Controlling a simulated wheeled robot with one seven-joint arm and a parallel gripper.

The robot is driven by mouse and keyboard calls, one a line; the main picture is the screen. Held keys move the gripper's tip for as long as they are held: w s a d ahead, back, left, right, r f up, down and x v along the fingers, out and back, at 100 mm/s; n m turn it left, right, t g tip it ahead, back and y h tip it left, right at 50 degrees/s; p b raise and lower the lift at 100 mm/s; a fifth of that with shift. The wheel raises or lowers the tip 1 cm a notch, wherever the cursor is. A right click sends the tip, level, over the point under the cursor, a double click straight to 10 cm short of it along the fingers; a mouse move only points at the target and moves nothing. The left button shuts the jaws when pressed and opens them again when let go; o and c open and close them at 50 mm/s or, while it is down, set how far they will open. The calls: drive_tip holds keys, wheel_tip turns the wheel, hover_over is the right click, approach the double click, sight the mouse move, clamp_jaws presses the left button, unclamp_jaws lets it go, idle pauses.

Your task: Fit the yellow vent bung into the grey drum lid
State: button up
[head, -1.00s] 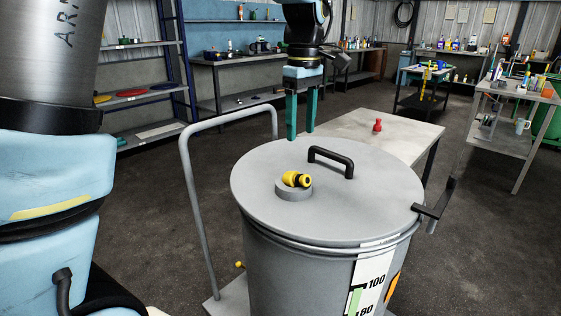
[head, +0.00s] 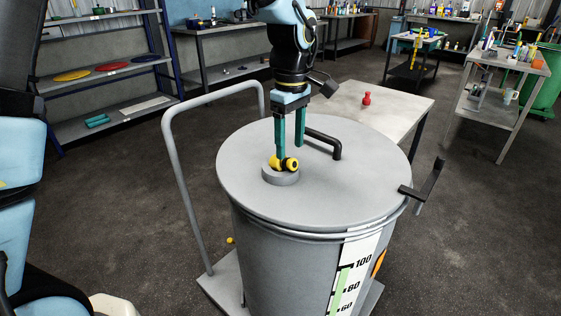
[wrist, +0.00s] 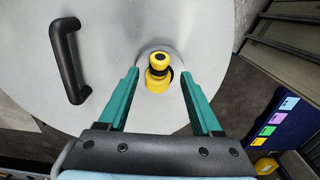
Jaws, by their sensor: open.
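The yellow vent bung (head: 290,164), with a dark band around its middle, lies tilted on its side at the raised grey collar (head: 281,178) of the grey drum lid (head: 240,150). In the wrist view the bung (wrist: 158,72) sits between and beyond the fingertips, and a dark part of the opening shows beside it. My gripper (head: 290,150) is open and points down, just above and behind the collar. Its teal fingers (wrist: 160,80) stand on both sides of the bung, apart from it in the wrist view. How far the bung sits in the opening is hidden.
A black handle (head: 325,143) stands on the lid close to my gripper. A grey trolley rail (head: 180,160) rises left of the drum, and a black lever (head: 428,187) sticks out at its right. A table with a red object (head: 366,98) is behind.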

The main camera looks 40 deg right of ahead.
sight(284, 164)
drive_tip(key=shift+f+p, duration=0.6)
drive_tip(key=shift+f, duration=1.7)
clamp_jaws()
